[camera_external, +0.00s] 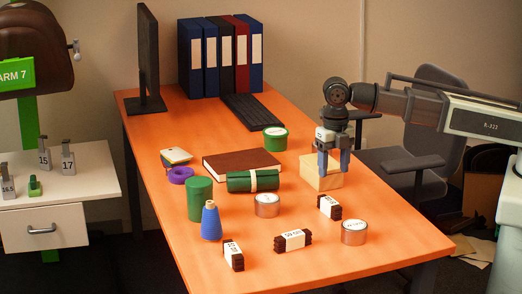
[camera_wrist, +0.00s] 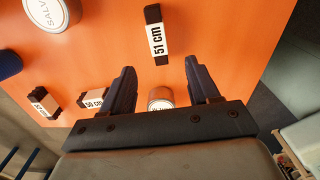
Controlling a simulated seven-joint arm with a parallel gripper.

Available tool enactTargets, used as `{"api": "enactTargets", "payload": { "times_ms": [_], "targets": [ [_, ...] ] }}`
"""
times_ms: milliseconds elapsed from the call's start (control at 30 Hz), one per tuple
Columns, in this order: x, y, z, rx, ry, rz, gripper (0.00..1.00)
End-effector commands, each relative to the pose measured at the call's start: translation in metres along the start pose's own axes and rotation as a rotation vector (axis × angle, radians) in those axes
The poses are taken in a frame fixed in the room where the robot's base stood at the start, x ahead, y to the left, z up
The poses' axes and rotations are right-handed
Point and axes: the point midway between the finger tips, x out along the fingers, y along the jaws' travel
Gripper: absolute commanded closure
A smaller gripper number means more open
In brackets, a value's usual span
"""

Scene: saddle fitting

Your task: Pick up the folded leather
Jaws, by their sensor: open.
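Three dark brown folded leather bundles with white paper bands lie on the orange table: one at the right (camera_external: 329,207), one at the front middle (camera_external: 292,240) and one at the front left (camera_external: 233,256). In the wrist view, one band reads 51 cm (camera_wrist: 157,35) and another reads 50 cm (camera_wrist: 92,98). A third bundle (camera_wrist: 42,103) has a label I cannot read surely. My gripper (camera_external: 333,172) points down above the table, open and empty. In the wrist view its fingers (camera_wrist: 160,68) are spread, with the 51 cm bundle beyond the fingertips.
A wooden block (camera_external: 320,174) appears behind my fingers. Round tins stand near the bundles: one left (camera_external: 267,206), one right (camera_external: 354,232). A blue cone spool (camera_external: 211,222), green cylinder (camera_external: 199,198), green roll (camera_external: 252,181) and brown book (camera_external: 241,163) are farther left and back.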

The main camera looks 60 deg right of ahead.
Motion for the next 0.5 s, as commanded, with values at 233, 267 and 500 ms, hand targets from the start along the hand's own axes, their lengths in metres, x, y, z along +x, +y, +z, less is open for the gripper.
{"api": "enactTargets", "payload": {
  "times_ms": [233,267,500],
  "targets": [
    [0.037,-0.001,0.000,0.002,0.000,-0.002,0.39],
    [0.040,-0.001,0.001,0.002,0.000,-0.001,0.39],
    [0.059,0.000,0.001,0.003,-0.001,0.000,0.39]
  ]
}}
